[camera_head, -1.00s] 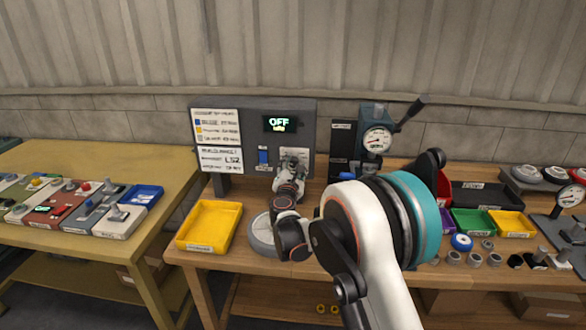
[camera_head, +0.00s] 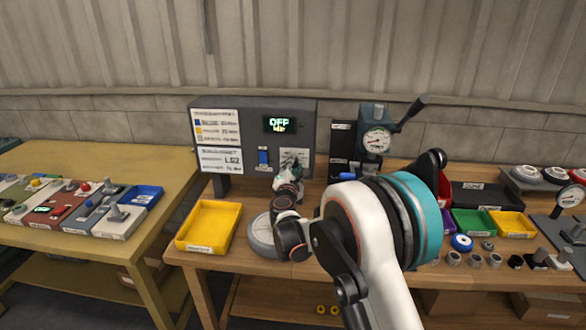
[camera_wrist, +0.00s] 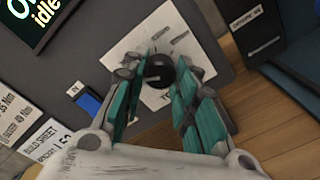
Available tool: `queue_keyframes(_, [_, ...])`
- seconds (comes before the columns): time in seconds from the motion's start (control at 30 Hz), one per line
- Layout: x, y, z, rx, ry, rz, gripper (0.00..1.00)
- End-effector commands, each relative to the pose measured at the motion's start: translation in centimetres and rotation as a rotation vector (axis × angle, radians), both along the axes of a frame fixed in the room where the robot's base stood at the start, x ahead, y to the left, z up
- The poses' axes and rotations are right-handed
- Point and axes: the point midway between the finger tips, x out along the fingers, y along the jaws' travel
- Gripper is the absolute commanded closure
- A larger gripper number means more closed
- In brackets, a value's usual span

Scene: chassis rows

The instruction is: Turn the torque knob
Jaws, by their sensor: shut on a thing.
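The torque knob (camera_wrist: 160,72) is a round dark knob on a white dial plate (camera_wrist: 122,60), on the front of a grey control panel (camera_head: 300,118). My gripper (camera_wrist: 163,80) has its teal-padded fingers on either side of the knob and is shut on it, in the wrist view. In the head view my gripper (camera_head: 290,168) is at the panel's lower right and hides most of the knob. A blue switch (camera_head: 263,156) sits left of the dial plate.
A yellow tray (camera_head: 208,226) and a round grey disc (camera_head: 262,234) are on the wooden bench in front of the panel. A dial gauge press (camera_head: 376,140) with a lever stands to the right. Paper sheets (camera_head: 216,128) cover the panel's left side.

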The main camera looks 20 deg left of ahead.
Motion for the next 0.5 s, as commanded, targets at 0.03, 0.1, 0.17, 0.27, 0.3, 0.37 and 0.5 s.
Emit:
queue_keyframes(0.03, [-0.01,-0.01,-0.09,0.038,0.009,0.000,0.97])
queue_keyframes(0.1, [-0.02,0.00,-0.09,0.099,0.024,0.000,0.97])
queue_keyframes(0.17, [-0.01,0.00,-0.09,0.153,0.037,0.000,0.97])
queue_keyframes(0.27, [-0.01,0.00,-0.09,0.240,0.058,0.000,0.97])
queue_keyframes(0.3, [-0.01,0.01,-0.08,0.275,0.066,0.000,0.97])
queue_keyframes(0.37, [-0.01,0.01,-0.08,0.324,0.078,0.000,0.97])
queue_keyframes(0.5, [-0.01,0.01,-0.08,0.429,0.103,0.000,0.97])
